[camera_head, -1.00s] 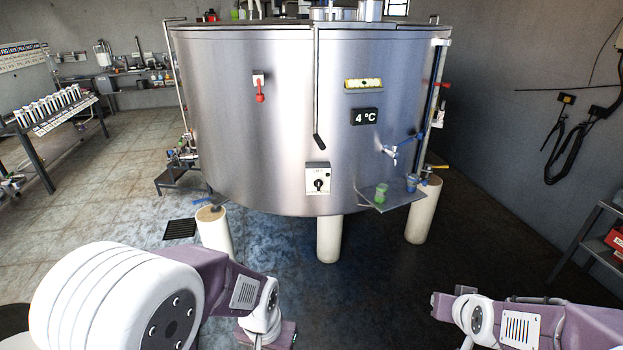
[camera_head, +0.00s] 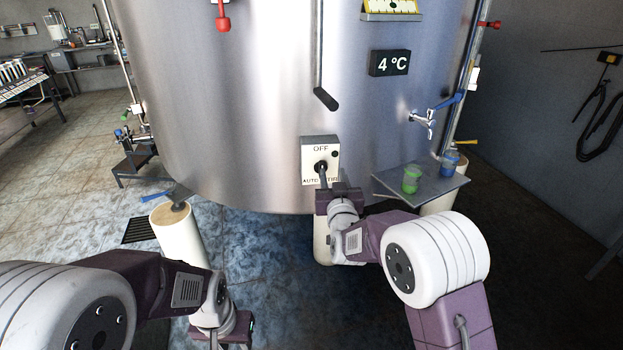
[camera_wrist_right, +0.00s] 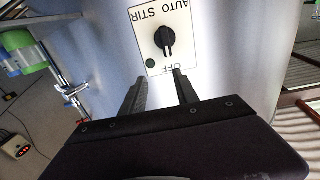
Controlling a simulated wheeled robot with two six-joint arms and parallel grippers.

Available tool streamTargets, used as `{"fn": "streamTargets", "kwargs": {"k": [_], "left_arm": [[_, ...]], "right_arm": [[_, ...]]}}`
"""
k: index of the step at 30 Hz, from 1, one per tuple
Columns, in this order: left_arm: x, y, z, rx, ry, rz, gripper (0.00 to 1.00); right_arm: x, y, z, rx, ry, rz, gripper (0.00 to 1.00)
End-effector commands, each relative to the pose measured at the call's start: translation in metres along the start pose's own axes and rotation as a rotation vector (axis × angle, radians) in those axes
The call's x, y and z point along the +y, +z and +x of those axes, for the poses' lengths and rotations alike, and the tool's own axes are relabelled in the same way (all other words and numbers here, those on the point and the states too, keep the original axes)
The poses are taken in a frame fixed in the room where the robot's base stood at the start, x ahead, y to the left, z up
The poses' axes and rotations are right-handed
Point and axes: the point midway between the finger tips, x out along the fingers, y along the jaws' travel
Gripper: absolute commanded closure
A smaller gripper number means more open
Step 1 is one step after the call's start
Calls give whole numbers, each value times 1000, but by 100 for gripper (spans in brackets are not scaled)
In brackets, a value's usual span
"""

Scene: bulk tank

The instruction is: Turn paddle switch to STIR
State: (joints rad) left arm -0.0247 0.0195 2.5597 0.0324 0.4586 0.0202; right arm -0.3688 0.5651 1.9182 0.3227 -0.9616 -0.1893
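The switch box (camera_head: 309,154) is a pale plate on the lower front of the steel tank, marked OFF at the top, AUTO at lower left and STIR at lower right. Its black paddle switch (camera_head: 320,166) stands about upright, in line with OFF. In the right wrist view the plate appears upside down, with the paddle (camera_wrist_right: 167,39) in plain sight. My right gripper (camera_wrist_right: 160,75) is open and empty, its fingers apart, just short of the paddle. In the head view the right gripper (camera_head: 335,181) overlaps the plate's lower edge. My left gripper (camera_head: 225,335) is low, its fingers unclear.
The tank wall (camera_head: 230,120) curves behind the switch. A black-tipped rod (camera_head: 326,98) hangs above it. To the right, a small shelf (camera_head: 440,186) carries a green cup (camera_head: 411,180) and a blue cup (camera_head: 449,164), below a tap (camera_head: 424,119).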

Motion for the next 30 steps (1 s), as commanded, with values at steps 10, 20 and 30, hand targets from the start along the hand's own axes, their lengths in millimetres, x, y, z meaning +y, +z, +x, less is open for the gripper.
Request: {"fn": "streamTargets", "kwargs": {"k": [10, 20, 30], "left_arm": [[0, 2, 20, 0, 0, 0, 64], [0, 2, 19, 0, 0, 0, 64], [0, 2, 21, 0, 0, 0, 64]], "right_arm": [[-20, 34, -2, -23, -34, -6, 64], [-21, 37, 54, -21, -33, -5, 64], [-22, 37, 86, -23, -33, -5, 64]]}}
